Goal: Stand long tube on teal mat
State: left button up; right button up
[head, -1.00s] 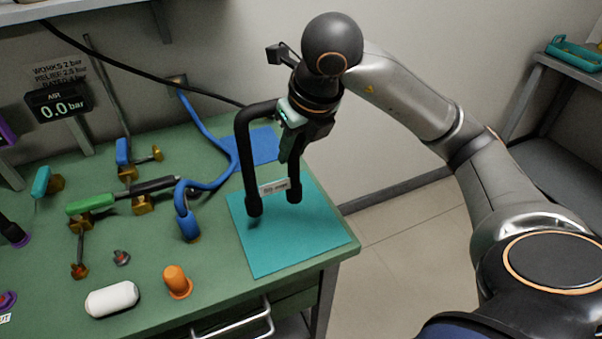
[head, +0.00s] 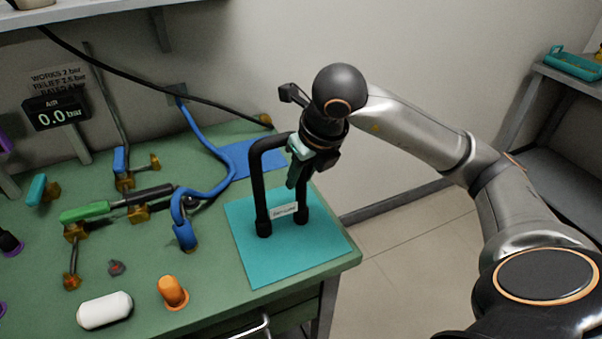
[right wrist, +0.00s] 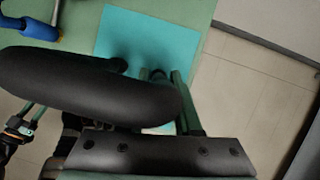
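The long tube (head: 257,185) is a black U-shaped piece with its bend at the top and two legs pointing down. A small white label shows between its lower legs. It is upright over the teal mat (head: 300,262), both leg ends at the mat's surface or very close above it; I cannot tell which. My right gripper (head: 293,178) is at the tube's upper right corner and appears shut on it. In the right wrist view the tube (right wrist: 90,90) crosses close to the camera, with the teal mat (right wrist: 125,30) beyond.
A blue mat (head: 257,158) lies behind the teal one. A blue hose fitting (head: 185,235) stands left of the teal mat. An orange plug (head: 172,292) and a white capsule (head: 104,310) are at the front. The mat's front part is clear, near the bench's right edge.

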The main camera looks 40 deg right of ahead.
jog(key=o, duration=0.3)
jog(key=shift+o, duration=0.2)
jog(key=shift+r, duration=0.55)
jog(key=p+v, duration=0.3)
jog(key=v, duration=0.8)
jog(key=shift+s, duration=0.15)
jog(key=shift+r, duration=0.15)
